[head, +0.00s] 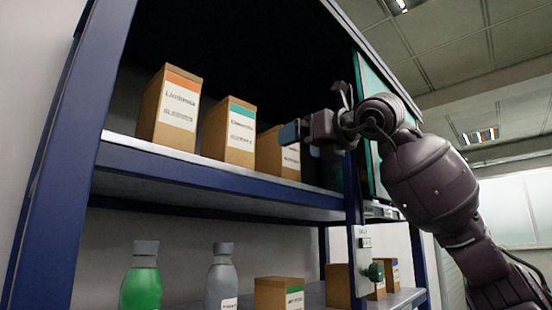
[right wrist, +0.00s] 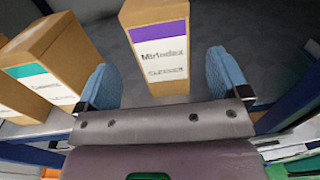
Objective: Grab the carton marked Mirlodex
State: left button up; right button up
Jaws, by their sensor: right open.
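The Mirlodex carton (right wrist: 157,47) is a brown box with a purple band and a white label, upright on the shelf in the right wrist view. My right gripper (right wrist: 165,82) is open, its two blue fingertips spread to either side of the carton's lower front, with the carton just beyond and between them. I cannot tell if they touch it. In the head view a brown carton (head: 270,153) stands behind my right gripper (head: 296,133); its top band is hidden. My left gripper is not in view.
A carton with an orange band (head: 178,105) and one with a teal band (head: 230,132) stand to the left on the same shelf. The shelf's blue front edge (head: 215,178) and right post bound the space. Bottles and cartons stand on the shelf below.

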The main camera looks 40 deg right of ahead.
aim_at(291, 148)
jog(key=shift+w, duration=1.05)
jog(key=w+p, duration=0.1)
jog(key=w, duration=0.3)
jog(key=shift+w+d+p, duration=0.1)
jog(key=shift+w+p, duration=0.2)
jog(key=shift+w, duration=0.05)
jog(key=c, duration=1)
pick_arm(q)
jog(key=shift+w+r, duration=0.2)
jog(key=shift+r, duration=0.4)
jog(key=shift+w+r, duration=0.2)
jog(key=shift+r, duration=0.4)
pick_arm(e)
jog(key=shift+s, duration=0.1)
jog(key=shift+c, duration=1.1)
jog(key=shift+r, duration=0.15)
